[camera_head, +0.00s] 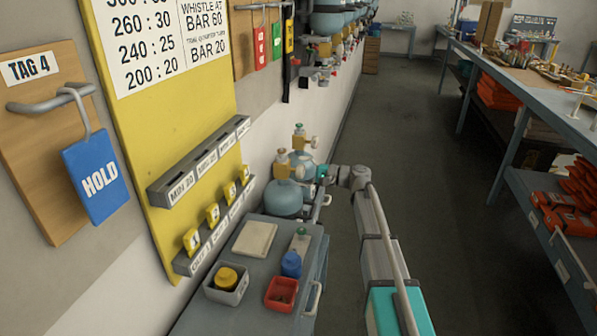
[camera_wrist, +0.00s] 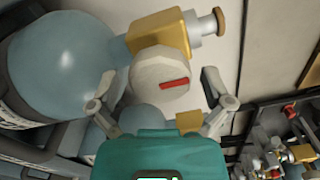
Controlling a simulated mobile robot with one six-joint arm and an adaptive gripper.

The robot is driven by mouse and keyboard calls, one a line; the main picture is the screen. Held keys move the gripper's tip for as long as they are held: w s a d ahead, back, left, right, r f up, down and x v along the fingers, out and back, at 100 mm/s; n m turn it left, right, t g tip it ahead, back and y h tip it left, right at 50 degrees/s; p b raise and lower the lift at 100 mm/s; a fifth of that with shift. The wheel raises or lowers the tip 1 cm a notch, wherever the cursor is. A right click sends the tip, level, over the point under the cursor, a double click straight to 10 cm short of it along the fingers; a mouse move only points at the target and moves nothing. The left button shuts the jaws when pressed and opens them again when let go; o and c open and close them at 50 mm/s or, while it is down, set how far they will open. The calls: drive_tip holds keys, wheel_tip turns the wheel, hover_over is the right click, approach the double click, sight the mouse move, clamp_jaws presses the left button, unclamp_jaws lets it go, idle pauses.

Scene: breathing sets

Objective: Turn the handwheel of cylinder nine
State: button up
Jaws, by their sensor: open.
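Two blue-grey cylinders, a nearer one (camera_head: 284,199) and one behind it (camera_head: 303,159), stand by the wall in the head view, with brass valves on top. I see no readable number nine on either. My gripper (camera_head: 321,172) is beside them at the end of my arm. In the wrist view my gripper (camera_wrist: 158,78) is open. A pale round handwheel (camera_wrist: 150,72) with a red bar lies between its spread fingers, with gaps visible on both sides. A brass valve block (camera_wrist: 158,33) adjoins the handwheel, and a rounded cylinder (camera_wrist: 65,65) fills the left.
A yellow board (camera_head: 150,130) and a blue HOLD tag (camera_head: 97,180) are at left. The dark floor (camera_head: 400,110) is clear; a workbench (camera_head: 545,110) runs along the right.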

drive_tip(key=v, duration=1.1)
idle(0.3)
